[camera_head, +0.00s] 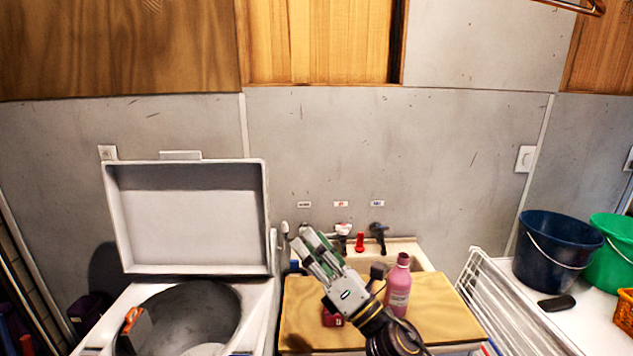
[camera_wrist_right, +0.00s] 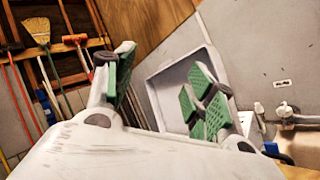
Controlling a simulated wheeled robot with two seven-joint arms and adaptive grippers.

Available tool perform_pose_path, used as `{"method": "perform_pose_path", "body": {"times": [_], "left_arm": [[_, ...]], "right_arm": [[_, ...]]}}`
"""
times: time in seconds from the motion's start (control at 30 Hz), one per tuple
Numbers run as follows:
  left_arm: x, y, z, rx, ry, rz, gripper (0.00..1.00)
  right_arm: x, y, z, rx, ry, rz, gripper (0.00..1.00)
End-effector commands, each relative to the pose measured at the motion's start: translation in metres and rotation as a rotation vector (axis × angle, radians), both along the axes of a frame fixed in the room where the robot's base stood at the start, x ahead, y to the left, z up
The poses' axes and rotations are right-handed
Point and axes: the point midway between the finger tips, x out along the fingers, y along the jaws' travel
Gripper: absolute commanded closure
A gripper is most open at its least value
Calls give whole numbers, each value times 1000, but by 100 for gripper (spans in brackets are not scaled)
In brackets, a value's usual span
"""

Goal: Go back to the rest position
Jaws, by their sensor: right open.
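My right gripper (camera_head: 310,246) is raised over the wooden top (camera_head: 420,302), in front of the wall and taps. In the right wrist view its green-padded fingers (camera_wrist_right: 163,88) stand wide apart, with nothing between them. My right arm comes up from the bottom and hides part of the wooden top. My left gripper is not in view.
An open-lidded washer (camera_head: 262,298) stands left; its raised lid (camera_head: 186,215) is near my right gripper. A pink bottle (camera_head: 398,287) stands right of my arm, before taps (camera_head: 377,232). Blue (camera_head: 550,255) and green (camera_head: 612,250) buckets stand far right.

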Motion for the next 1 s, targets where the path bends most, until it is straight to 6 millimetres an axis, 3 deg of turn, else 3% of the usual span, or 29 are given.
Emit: {"method": "perform_pose_path", "body": {"times": [0.27, 0.53, 0.77, 1.0], "left_arm": [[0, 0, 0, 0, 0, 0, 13], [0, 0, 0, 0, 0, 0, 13], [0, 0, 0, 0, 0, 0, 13], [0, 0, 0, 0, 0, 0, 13]], "right_arm": [[28, -60, -36, 323, 365, -110, 45], [37, -117, -97, 637, 706, -234, 45], [25, -158, -161, 902, 982, -356, 45], [-9, -192, -232, 1174, 1249, -512, 45]]}}
